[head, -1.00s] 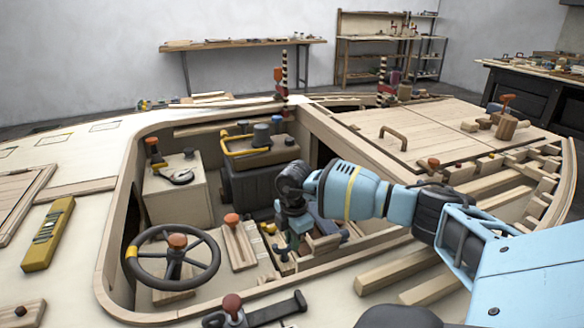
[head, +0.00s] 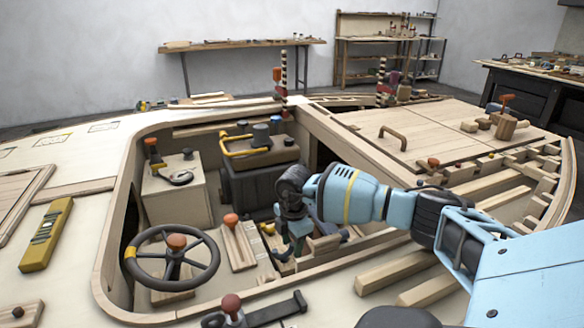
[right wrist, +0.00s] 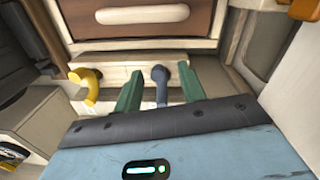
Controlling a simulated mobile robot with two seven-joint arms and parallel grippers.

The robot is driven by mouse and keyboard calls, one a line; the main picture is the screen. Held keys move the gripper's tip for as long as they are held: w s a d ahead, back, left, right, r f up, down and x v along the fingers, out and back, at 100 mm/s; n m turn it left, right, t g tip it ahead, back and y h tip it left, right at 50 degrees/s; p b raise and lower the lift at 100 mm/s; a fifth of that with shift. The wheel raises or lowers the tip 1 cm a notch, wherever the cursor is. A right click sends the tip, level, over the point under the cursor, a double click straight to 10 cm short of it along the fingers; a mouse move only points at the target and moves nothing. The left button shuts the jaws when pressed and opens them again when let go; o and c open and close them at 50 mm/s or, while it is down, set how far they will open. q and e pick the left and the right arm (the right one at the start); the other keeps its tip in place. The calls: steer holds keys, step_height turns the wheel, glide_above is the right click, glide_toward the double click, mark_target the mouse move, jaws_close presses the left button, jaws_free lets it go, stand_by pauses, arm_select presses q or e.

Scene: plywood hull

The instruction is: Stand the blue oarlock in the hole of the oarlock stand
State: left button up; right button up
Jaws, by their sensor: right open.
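My right gripper (head: 290,252) points down into the cockpit, to the right of the steering wheel. In the right wrist view its two green fingers (right wrist: 158,78) are apart. A blue-grey piece with a rounded top, which looks like the blue oarlock (right wrist: 160,88), shows between them, with gaps on both sides. Behind it is a pale wooden block (right wrist: 125,72), perhaps the oarlock stand. A curved yellow piece (right wrist: 91,88) is at the block's left part. I cannot tell whether the blue piece sits in a hole; its lower end is hidden by the gripper body. My left gripper is not in view.
The steering wheel (head: 133,256) and an orange-knobbed lever on a wooden block (head: 238,246) stand left of the gripper. A dark box with a yellow handle (head: 258,176) stands behind it. The cockpit's wooden rim lies close in front. A yellow level (head: 46,236) lies on the left deck.

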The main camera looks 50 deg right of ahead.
steer(key=shift+r, duration=0.15)
steer(key=r, duration=0.3)
steer(key=r+p, duration=0.1)
steer(key=r, duration=0.3)
steer(key=shift+s+r, duration=0.2)
steer(key=shift+r, duration=0.05)
stand_by(0.7)
